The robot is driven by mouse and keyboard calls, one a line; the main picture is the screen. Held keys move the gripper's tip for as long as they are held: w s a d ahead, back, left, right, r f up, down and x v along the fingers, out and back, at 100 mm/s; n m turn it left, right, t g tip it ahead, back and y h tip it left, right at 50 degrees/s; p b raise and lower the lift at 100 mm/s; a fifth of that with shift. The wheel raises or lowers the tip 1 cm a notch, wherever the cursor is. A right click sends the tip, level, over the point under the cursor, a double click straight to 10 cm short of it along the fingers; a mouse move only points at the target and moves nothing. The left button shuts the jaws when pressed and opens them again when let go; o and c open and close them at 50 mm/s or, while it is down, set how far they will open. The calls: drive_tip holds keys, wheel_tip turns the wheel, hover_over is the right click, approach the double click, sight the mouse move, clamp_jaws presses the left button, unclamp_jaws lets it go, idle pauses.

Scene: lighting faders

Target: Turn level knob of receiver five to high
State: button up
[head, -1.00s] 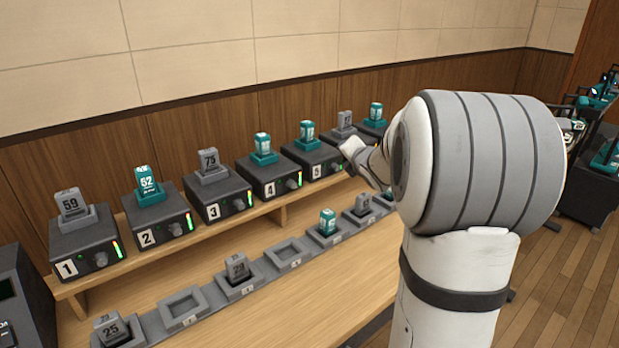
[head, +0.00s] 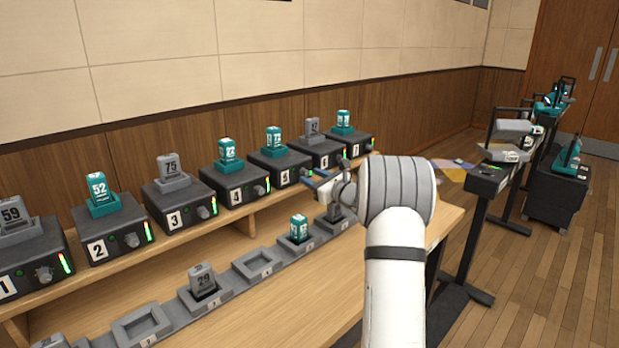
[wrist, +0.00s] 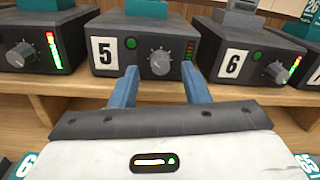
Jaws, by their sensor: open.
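Receiver five (wrist: 108,51) is a dark box on the wooden shelf, labelled 5, in the middle of the wrist view. Its grey round level knob (wrist: 160,62) sits on the front face, between a green button and a dim, mostly unlit level strip (wrist: 190,50). I cannot read the knob's exact setting. In the head view receiver five (head: 268,168) carries a teal pack, and my arm is close in front of it. My gripper (wrist: 159,67) is open, its two blue fingers pointing at the receiver on either side of the knob. Contact cannot be told.
Receiver six (wrist: 235,63) stands close on the right and receiver four (wrist: 18,54) on the left, both with lit strips. A lower row of grey charging cradles (head: 262,268) runs along the table, some holding packs. Carts stand on the right.

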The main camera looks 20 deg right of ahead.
drive_tip(key=shift+w+a, duration=0.25)
drive_tip(key=shift+w, duration=0.45)
